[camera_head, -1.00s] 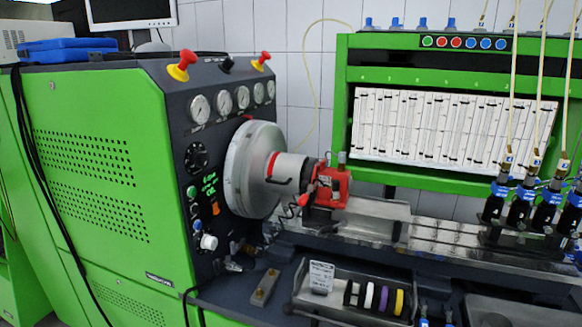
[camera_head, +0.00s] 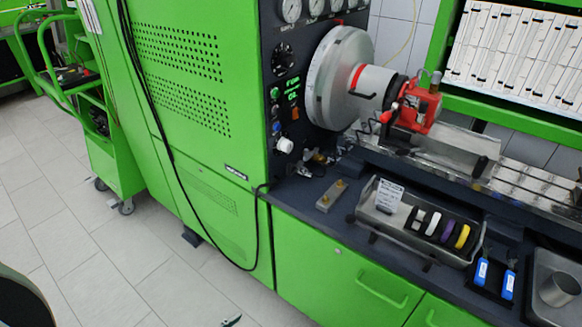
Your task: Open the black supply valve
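No part in view is clearly marked as the black supply valve. Small dark and metallic fittings (camera_head: 318,157) sit at the foot of the control panel, just above the bench; they are too small to tell a lever or its position. A round black dial (camera_head: 284,58) is higher on the same panel, and a white knob (camera_head: 285,145) is low on it. Neither gripper is clearly in view. A small dark tip (camera_head: 231,321) shows at the bottom edge; I cannot tell what it is.
The green cabinet (camera_head: 190,100) has a hanging black cable. A large metal disc (camera_head: 340,78) and red coupling (camera_head: 417,105) stand beside the panel. A tray (camera_head: 385,217) of coloured rings is on the bench. A green cart (camera_head: 112,150) stands left; the tiled floor in front is clear.

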